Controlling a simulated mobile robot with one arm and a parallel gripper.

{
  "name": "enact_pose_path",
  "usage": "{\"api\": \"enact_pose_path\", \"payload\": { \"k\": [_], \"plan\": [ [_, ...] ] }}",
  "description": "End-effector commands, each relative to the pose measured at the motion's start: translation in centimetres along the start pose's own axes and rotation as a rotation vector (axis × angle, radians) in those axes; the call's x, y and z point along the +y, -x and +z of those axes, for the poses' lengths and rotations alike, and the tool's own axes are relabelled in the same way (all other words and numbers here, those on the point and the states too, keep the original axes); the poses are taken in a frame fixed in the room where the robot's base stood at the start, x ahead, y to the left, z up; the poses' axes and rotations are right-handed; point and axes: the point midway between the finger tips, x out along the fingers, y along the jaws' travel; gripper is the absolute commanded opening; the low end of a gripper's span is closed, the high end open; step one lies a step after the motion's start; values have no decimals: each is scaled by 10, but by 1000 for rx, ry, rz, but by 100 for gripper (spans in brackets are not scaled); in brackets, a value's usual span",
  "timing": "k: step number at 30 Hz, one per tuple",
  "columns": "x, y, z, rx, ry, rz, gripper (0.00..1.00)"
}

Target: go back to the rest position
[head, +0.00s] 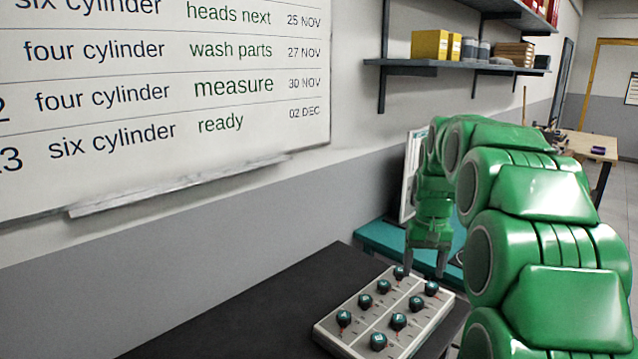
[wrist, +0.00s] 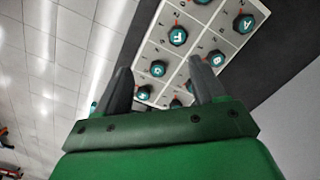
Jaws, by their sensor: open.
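My green arm reaches in from the right in the head view. My gripper (head: 426,262) points down above the far end of a light grey panel with several dark knobs (head: 352,346). The wrist view shows my gripper (wrist: 158,82) with its two dark fingers apart and nothing between them. The panel (wrist: 207,52) lies beyond the fingertips in that view, its teal-topped knobs marked with letters. In the head view my arm hides part of what stands behind it. I cannot tell whether a fingertip touches a knob.
The panel lies on a black bench top (head: 255,312) along the wall. A teal surface (head: 378,238) and a white upright board or screen (head: 411,180) are behind my gripper. A whiteboard (head: 235,135) and a shelf (head: 455,66) with boxes are on the wall. The black top left of the panel is clear.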

Motion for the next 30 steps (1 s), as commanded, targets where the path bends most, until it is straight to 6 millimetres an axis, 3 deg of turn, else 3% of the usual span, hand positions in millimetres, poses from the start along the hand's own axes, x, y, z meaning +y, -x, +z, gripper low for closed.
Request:
{"api": "enact_pose_path", "payload": {
  "k": [14,30],
  "plan": [
    [-30,18,111,-29,43,3,69],
    [-48,12,243,-61,80,13,69]
  ]
}}
